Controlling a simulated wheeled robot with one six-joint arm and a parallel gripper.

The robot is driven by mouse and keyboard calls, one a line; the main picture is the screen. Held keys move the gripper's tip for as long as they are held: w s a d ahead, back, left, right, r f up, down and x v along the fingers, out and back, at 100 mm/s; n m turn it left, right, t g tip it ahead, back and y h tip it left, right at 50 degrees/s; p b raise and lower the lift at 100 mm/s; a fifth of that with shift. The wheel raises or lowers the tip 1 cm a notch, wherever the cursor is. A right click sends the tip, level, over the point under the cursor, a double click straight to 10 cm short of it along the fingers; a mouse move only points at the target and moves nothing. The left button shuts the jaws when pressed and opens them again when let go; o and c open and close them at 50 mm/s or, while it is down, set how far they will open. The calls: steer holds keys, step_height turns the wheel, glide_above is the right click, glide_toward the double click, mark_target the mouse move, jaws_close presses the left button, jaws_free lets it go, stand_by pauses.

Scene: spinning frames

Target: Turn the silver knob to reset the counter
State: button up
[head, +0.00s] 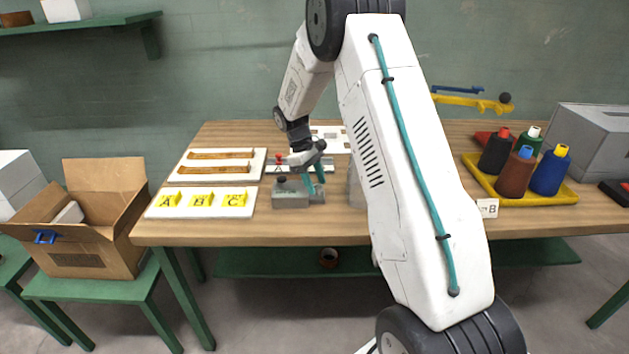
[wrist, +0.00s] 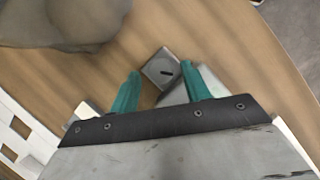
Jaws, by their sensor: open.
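A small grey metal device (head: 290,200), which looks like the counter, sits near the front edge of the workbench. A dark round part shows on its top left; I cannot make out a silver knob in the head view. My gripper (head: 314,190) points down at the right part of this device. In the wrist view, the teal fingers of my gripper (wrist: 160,72) are apart with nothing clamped. A silver squarish piece (wrist: 152,63) with a dark slot-like mark shows between and just beyond the fingertips. I cannot tell whether it is the knob or whether the fingers touch it.
A white board with yellow A, B, C labels (head: 183,210) and a board with orange-brown strips (head: 183,171) lie left of the device. A yellow tray (head: 483,184) of thread cones stands right. A large blurred grey shape (wrist: 60,22) fills the wrist view's upper left.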

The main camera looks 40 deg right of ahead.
steer(key=v, duration=0.8)
steer(key=shift+w, duration=0.1)
